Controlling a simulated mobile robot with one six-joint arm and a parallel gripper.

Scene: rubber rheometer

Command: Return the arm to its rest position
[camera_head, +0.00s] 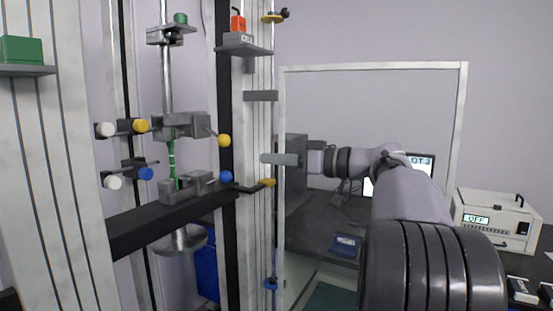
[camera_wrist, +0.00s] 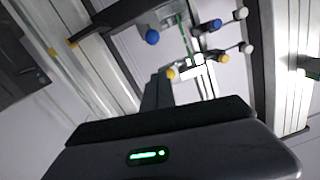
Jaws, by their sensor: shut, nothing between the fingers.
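My gripper (camera_head: 264,158) is in the middle of the head view, at the end of my arm, which reaches in from the lower right. It points left toward the light upright of the test machine (camera_head: 250,190). In the wrist view my gripper (camera_wrist: 157,76) shows as a dark finger shape above the body with a green light. The fingers are shut with nothing held. A thin green strip (camera_head: 172,158) stands upright between the upper grip (camera_head: 180,125) and lower grip (camera_head: 186,188) of the machine, apart from my gripper.
White, yellow and blue knobs stick out from the grips, including a yellow knob (camera_head: 224,141) near the upright. A dark crossbeam (camera_head: 170,224) spans the machine. A white-framed panel (camera_head: 462,110), a dark table and a white box instrument (camera_head: 496,220) stand to the right.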

